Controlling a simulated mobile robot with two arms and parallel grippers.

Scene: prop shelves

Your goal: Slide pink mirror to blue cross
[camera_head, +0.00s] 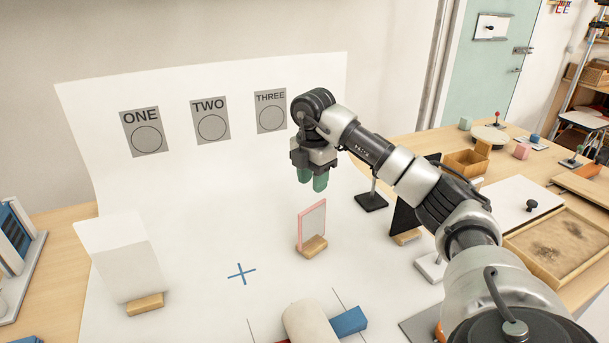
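The pink mirror (312,227) is an upright panel with a pink edge on a small wooden foot. It stands on the white sheet, right of center. The blue cross (241,274) is marked flat on the sheet, to the left of the mirror and nearer to me, with bare sheet between them. My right gripper (312,180) points down above and behind the mirror, apart from it. Its green fingertips are close together with nothing seen between them; their opening is unclear at this angle. My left gripper is out of view.
A white panel on a wooden foot (145,304) stands left of the cross. A pale rounded piece (312,322) and blue block (348,321) lie in front. A black panel (404,218) and black-based stand (371,201) are right of the mirror. A sand tray (528,222) lies farther right.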

